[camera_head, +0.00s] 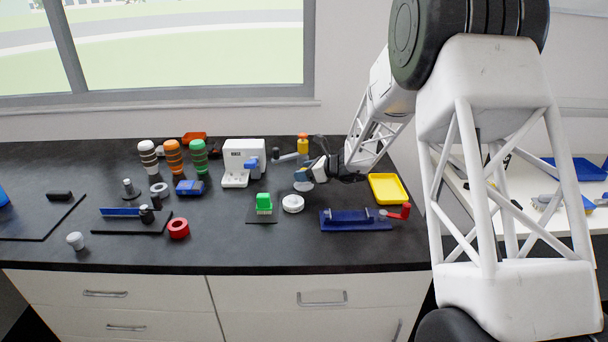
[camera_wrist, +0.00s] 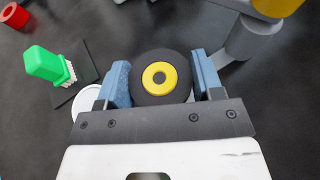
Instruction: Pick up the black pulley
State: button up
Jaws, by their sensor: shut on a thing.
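The black pulley (camera_wrist: 160,77), a round black wheel with a yellow hub ring and dark centre, sits between the two blue fingers of my gripper (camera_wrist: 160,66) in the wrist view. Both fingers press against its sides, so my gripper is shut on it. In the head view my gripper (camera_head: 306,176) is over the rear part of the black bench, left of the yellow tray. The pulley is hard to make out there, and I cannot tell its height above the bench.
Near my gripper are a white disc (camera_head: 293,203), a green brush (camera_head: 264,203) on a black mat, a yellow-topped grey part (camera_head: 303,145), a white machine (camera_head: 243,162), a yellow tray (camera_head: 389,188) and a blue fixture (camera_head: 355,219). The bench's front strip is clear.

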jog(key=s, duration=0.4)
jog(key=s+d+r, duration=0.1)
jog(key=s, duration=0.4)
jog(key=s+d, duration=0.1)
jog(key=s, duration=0.4)
jog(key=shift+s+d+r, duration=0.1)
jog(key=shift+d+r, duration=0.1)
jog(key=shift+d, duration=0.05)
dwell(0.3)
